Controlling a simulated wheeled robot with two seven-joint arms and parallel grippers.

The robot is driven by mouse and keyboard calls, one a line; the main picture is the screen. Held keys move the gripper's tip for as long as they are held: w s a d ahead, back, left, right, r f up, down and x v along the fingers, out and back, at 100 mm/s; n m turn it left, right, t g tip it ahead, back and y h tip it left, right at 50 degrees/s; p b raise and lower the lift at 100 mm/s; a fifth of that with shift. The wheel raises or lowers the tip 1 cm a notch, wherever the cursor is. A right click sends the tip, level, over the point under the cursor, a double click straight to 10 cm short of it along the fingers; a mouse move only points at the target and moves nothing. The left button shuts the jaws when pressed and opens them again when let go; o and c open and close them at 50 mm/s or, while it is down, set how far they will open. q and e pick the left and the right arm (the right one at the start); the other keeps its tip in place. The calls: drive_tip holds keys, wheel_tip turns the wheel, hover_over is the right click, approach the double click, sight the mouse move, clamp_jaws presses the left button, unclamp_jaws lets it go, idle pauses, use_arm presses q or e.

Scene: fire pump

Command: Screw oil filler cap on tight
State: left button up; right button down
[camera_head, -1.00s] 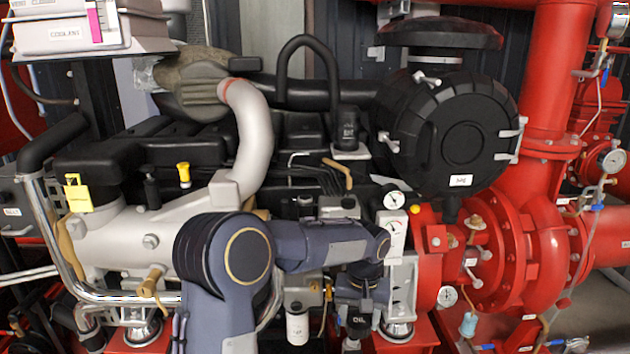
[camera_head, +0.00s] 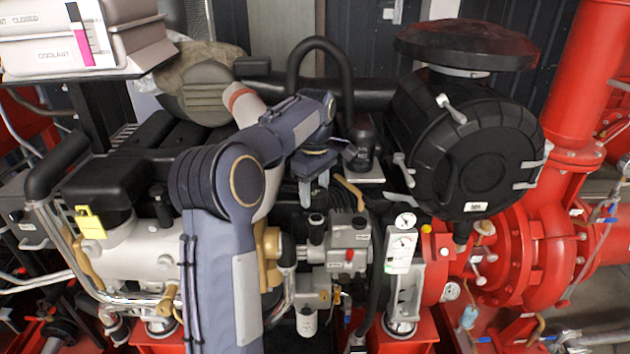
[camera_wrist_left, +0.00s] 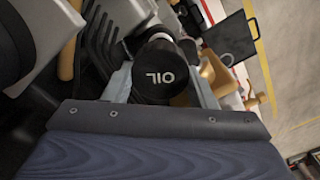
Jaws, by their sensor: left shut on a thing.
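The black oil filler cap, marked OIL (camera_wrist_left: 166,76), sits between the two grey fingers of my left gripper (camera_wrist_left: 162,88) in the left wrist view. The gripper is shut on it. In the head view my left gripper (camera_head: 316,184) points down over the middle of the engine (camera_head: 155,248), left of the black air filter. The cap cannot be made out there, and I cannot tell whether it touches a filler opening. My right gripper is not in view.
The air filter housing (camera_head: 470,150) and a black hose (camera_head: 318,48) stand close by on the right and behind. A gauge panel (camera_head: 402,240) is at the lower right. Red pump piping (camera_head: 545,225) fills the right side.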

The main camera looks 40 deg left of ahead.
sight(315, 220)
use_arm(q)
drive_tip(key=shift+f+b, duration=0.55)
drive_tip(key=shift+f, duration=0.05)
wheel_tip(315, 220, down, 2)
drive_tip(key=shift+f+b, duration=0.15)
drive_tip(key=shift+b, duration=1)
drive_tip(key=shift+f, duration=0.7)
drive_tip(key=shift+d+f+p, duration=0.1)
drive_tip(key=shift+f+p, duration=0.25)
drive_tip(key=shift+p, duration=0.2)
idle(1.2)
drive_tip(key=o, duration=0.4)
drive_tip(key=c, duration=0.7)
drive_tip(key=shift+r+m+p, duration=0.1)
drive_tip(key=shift+m+p, duration=0.35)
drive_tip(key=shift+m, duration=0.25)
drive_tip(key=shift+m+p, duration=0.35)
drive_tip(key=shift+m, duration=0.75)
